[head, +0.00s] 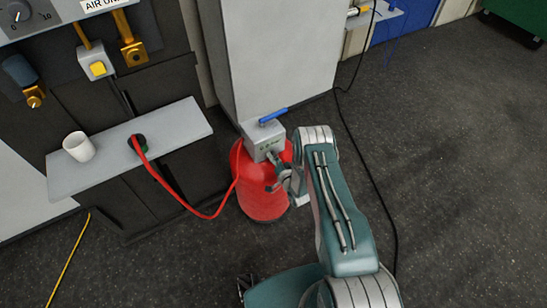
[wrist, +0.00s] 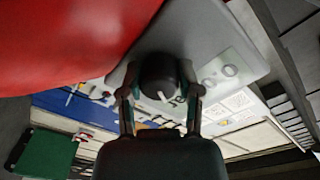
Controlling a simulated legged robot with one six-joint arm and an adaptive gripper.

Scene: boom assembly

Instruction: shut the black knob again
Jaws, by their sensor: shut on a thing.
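The black knob (wrist: 158,77) sits on a grey box face in the wrist view, with a white pointer mark on it slanting to the lower right. My gripper (wrist: 160,95) has a finger on each side of the knob and is shut on it. In the head view my gripper (head: 279,172) is at the front of the grey valve box (head: 262,138) on top of the red tank (head: 262,190). The knob itself is hidden there behind my gripper and arm. The red tank's curved side (wrist: 60,40) fills the upper left of the wrist view.
A blue lever (head: 273,115) is on top of the box. A red hose (head: 180,199) runs from the tank to a grey shelf (head: 185,121) holding a white cup (head: 78,147). A black cable (head: 368,160) lies on the floor at right. Open floor (head: 460,180) is on the right.

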